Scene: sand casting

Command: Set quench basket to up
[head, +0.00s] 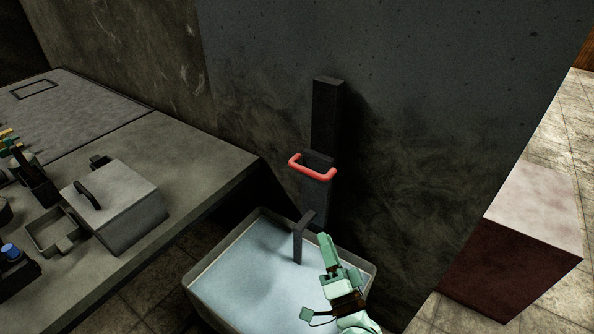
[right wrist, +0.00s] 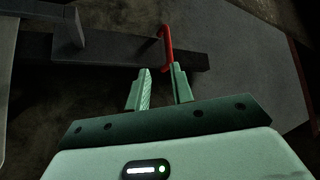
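The quench basket's red handle (head: 312,168) sits on a dark slide on a dark vertical rail (head: 327,108) fixed to the wall. A dark bent arm (head: 299,240) reaches from the slide down into the quench tank (head: 193,284), which holds pale liquid; any basket below the surface is hidden. My right gripper (head: 328,252) is over the tank's right side, below the handle and apart from it in the head view. In the right wrist view, its two fingers (right wrist: 163,85) are apart with a gap and nothing between them; the red handle (right wrist: 167,47) lies just beyond the fingertips. My left gripper is not in view.
A grey workbench (head: 195,155) on the left carries a box with a dark handle (head: 140,205), a small tray (head: 40,238) and other small items. A dark block with a pale top (head: 530,220) stands at the right. The wall is close behind the rail.

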